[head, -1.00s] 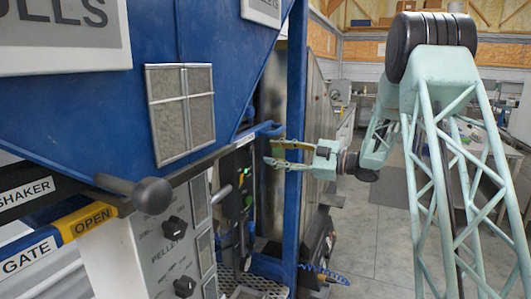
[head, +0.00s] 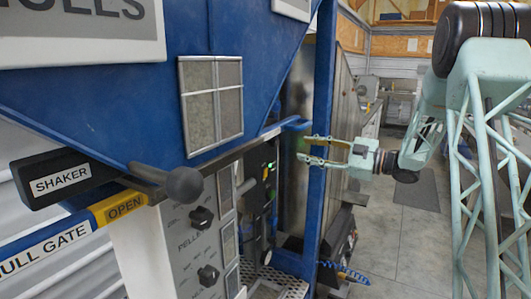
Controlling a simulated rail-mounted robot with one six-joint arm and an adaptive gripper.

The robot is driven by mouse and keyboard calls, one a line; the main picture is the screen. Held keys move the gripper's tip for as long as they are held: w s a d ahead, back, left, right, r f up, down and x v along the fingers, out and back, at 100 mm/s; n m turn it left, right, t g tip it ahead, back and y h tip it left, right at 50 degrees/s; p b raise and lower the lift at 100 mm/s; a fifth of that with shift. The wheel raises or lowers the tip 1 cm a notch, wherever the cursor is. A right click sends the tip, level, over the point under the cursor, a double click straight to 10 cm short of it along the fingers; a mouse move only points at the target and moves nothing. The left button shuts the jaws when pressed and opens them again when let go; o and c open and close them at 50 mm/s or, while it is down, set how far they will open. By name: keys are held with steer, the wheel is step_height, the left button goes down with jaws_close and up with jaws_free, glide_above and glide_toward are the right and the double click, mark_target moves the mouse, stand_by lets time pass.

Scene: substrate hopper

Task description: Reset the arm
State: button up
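My gripper (head: 308,150) is in the head view, right of centre, at the end of my pale green arm. Its two fingers point left and are spread apart with nothing between them. It is in front of the blue upright post, near the blue-tipped end of the dark bar on the hopper. I cannot tell whether it touches the post. My arm is bent, with its lattice link (head: 480,170) at the right.
The blue hopper (head: 90,110) fills the left, with a shaker box (head: 62,180), a round black knob (head: 184,185) and a gate bar (head: 50,247) marked OPEN. A control panel (head: 190,245) stands below. Open grey floor (head: 400,240) lies behind my arm.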

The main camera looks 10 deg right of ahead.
steer(key=shift+r, duration=0.1)
step_height(320, 180, up, 12)
steer(key=d+m+t+h, duration=0.1)
steer(key=m+t+h, duration=0.2)
steer(key=m+h, duration=0.55)
steer(key=s+d+r+m+g+h, duration=0.1)
steer(key=s+d+r+m+h, duration=0.15)
steer(key=s+h, duration=0.75)
steer(key=s+a+f+m+g+y, duration=0.1)
steer(key=s+a+f+m+g, duration=0.1)
steer(key=s, duration=1.6)
steer(key=s+a+f+m+g+y, duration=0.2)
steer(key=s+a+f+g, duration=0.2)
steer(key=s, duration=1.3)
steer(key=s+a+f+m+g+y, duration=0.1)
steer(key=s+a+f+m+g, duration=0.2)
steer(key=s, duration=1.5)
steer(key=a+f, duration=0.4)
steer(key=f, duration=0.1)
steer(key=shift+s+a+f, duration=0.2)
steer(key=shift+s+f, duration=0.15)
steer(key=shift+y, duration=0.25)
steer(key=shift+c, duration=0.7)
